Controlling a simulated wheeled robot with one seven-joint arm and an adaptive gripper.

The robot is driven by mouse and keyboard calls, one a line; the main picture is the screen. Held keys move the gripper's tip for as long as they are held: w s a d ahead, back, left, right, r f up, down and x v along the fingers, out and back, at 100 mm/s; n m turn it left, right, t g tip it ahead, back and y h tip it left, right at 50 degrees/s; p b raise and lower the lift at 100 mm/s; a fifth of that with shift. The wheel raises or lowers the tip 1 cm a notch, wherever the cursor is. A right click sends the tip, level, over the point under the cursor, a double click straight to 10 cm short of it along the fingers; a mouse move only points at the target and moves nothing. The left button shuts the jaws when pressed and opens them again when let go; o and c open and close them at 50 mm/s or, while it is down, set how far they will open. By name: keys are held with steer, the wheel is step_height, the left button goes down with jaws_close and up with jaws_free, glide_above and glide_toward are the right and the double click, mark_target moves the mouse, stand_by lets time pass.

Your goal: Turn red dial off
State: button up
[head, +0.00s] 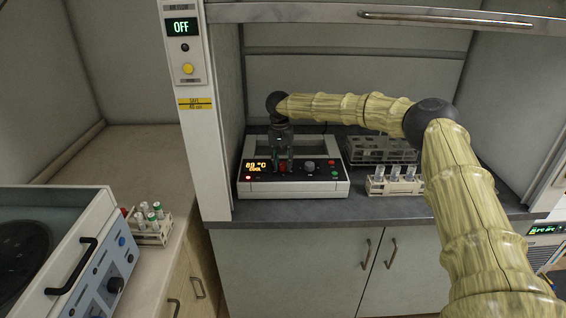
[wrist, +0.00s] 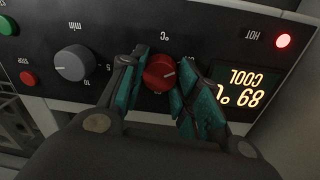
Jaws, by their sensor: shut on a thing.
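The red dial (wrist: 159,73) is on the dark front panel of a white heating device (head: 316,187) inside the fume hood. In the wrist view the panel appears upside down. My gripper (wrist: 157,82) has its teal fingers on both sides of the red dial, shut on it. In the head view my gripper (head: 283,163) reaches down to the panel and partly covers the dial. The device's display (wrist: 241,92) reads about 89 °C and "COOL". A red light (wrist: 283,41) marked "HOT" glows beside it.
A grey dial (wrist: 74,63) marked "min", a red stop button (wrist: 28,78) and a green button (wrist: 8,26) share the panel. A vial rack (head: 394,184) stands right of the device. The hood's side post (head: 205,150) is close on the left.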

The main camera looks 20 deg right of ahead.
mark_target(282, 163)
steer(key=shift+d, duration=0.1)
steer(key=o, duration=1)
steer(key=r, duration=1.2)
steer(key=shift+w+a, duration=0.2)
steer(key=shift+a, duration=0.1)
steer(key=shift+d+f, duration=0.1)
